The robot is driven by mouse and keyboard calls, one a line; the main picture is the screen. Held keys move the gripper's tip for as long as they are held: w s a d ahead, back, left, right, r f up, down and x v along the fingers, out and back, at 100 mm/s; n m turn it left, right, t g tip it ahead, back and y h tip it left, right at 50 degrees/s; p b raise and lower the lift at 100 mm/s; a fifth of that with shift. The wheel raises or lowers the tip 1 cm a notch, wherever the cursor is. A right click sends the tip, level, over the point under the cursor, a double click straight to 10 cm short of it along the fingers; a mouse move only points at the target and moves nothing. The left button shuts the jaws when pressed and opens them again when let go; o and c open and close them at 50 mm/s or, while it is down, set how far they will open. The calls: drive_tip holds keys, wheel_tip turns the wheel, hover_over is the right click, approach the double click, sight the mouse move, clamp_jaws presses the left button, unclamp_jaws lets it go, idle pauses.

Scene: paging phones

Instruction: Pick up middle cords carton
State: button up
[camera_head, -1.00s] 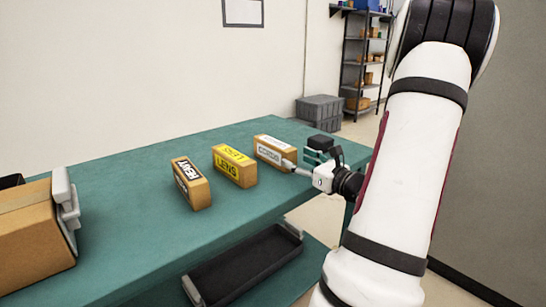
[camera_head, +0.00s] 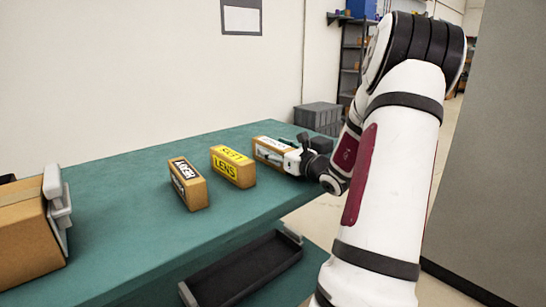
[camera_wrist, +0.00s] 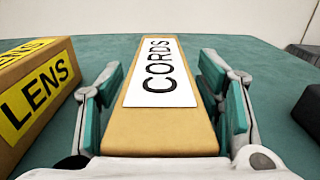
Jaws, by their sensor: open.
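The cords carton (camera_head: 268,150) is a tan box with a white label. It lies on the teal table (camera_head: 120,190) at the right end of a row of cartons. In the wrist view the cords carton (camera_wrist: 160,125) lies between the two teal-padded fingers of my gripper (camera_wrist: 162,90), its label reading CORDS. The fingers stand on either side of it, with small gaps showing. My gripper (camera_head: 285,154) is open at the carton's right end in the head view and hides part of it.
A carton with a yellow LENS label (camera_head: 233,167) stands just left, close to the left finger in the wrist view. A HEAVY-labelled carton (camera_head: 189,184) stands further left. A dark object (camera_head: 321,145) sits right of my gripper. A black tray (camera_head: 245,270) lies below the table edge.

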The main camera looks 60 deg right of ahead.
clamp_jaws()
